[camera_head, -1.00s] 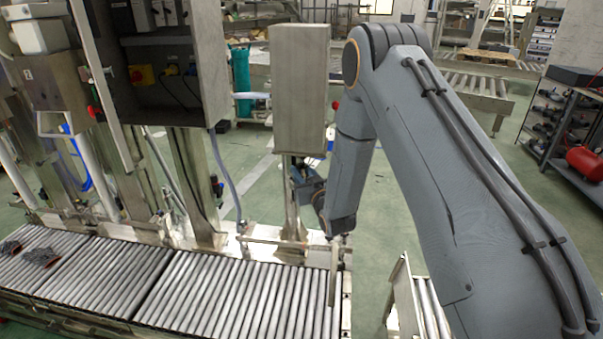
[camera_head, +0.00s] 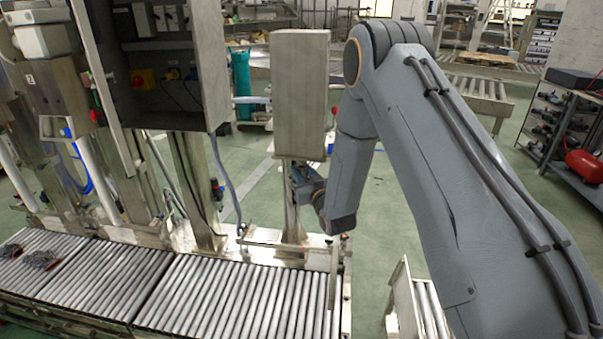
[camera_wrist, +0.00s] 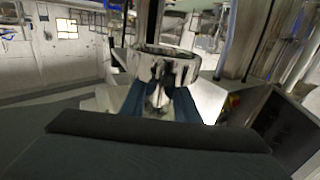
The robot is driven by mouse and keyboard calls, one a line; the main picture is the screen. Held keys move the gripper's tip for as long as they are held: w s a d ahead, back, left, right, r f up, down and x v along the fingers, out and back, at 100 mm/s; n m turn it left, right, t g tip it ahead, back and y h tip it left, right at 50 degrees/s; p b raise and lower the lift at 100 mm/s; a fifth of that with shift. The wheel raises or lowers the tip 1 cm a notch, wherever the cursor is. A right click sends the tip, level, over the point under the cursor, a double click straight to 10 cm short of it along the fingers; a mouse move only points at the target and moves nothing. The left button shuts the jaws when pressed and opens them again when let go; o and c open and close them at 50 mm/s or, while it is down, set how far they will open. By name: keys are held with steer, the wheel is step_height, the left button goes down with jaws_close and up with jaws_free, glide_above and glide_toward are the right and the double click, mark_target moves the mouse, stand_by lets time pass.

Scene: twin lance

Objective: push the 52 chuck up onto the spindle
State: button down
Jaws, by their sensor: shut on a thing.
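The chuck (camera_wrist: 166,66) is a shiny metal cylinder with an open round rim on top. It shows in the middle of the wrist view, roughly upright, between the blue fingers of my gripper (camera_wrist: 160,98). The fingers are shut on its lower part. In the head view my gripper (camera_head: 306,186) shows as a small blue-grey shape beside the metal post, below a grey steel box; my arm partly covers it. The chuck is too small or hidden to make out there. I cannot pick out the spindle for certain in either view.
The steel box (camera_head: 300,95) stands on a post (camera_head: 292,215) close to my gripper. A roller conveyor (camera_head: 235,300) runs along the front left, with dark clumps (camera_head: 40,259) at its far left. An open control cabinet (camera_head: 165,65) stands left. Green floor (camera_head: 385,215) is free to the right.

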steer(key=shift+r+p, duration=0.35)
steer(key=shift+r, duration=0.45)
steer(key=c, duration=1.3)
jaws_free()
steer(key=shift+f, duration=0.15)
